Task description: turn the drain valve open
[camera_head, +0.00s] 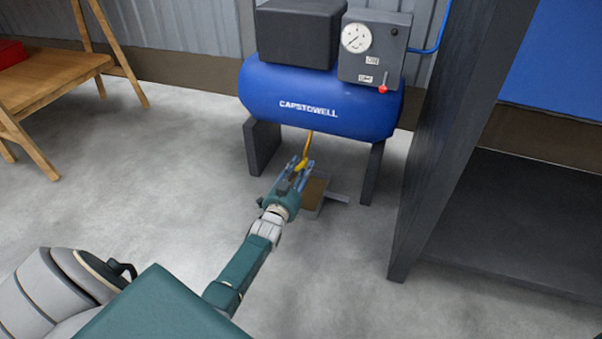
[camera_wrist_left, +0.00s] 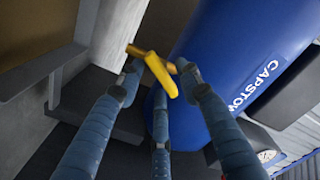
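The drain valve (camera_head: 308,143) is yellow and hangs under the blue tank (camera_head: 270,95) marked CAPSTOWELL. In the left wrist view its yellow handle (camera_wrist_left: 160,72) lies at the fingertips, in front of the tank (camera_wrist_left: 215,55). My left gripper (camera_head: 298,167) is under the tank at the valve. In the left wrist view the left gripper (camera_wrist_left: 160,78) has its fingers spread, with the handle between or just beyond the tips. I cannot tell whether any finger touches it. My right gripper is not in view.
An open tray (camera_head: 313,196) stands on the floor beside my left gripper. Dark legs (camera_head: 262,147) hold the tank at both ends. A control box with a gauge (camera_head: 356,38) sits on top. A dark shelf unit (camera_head: 440,140) is at right, a wooden bench (camera_head: 50,75) at left.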

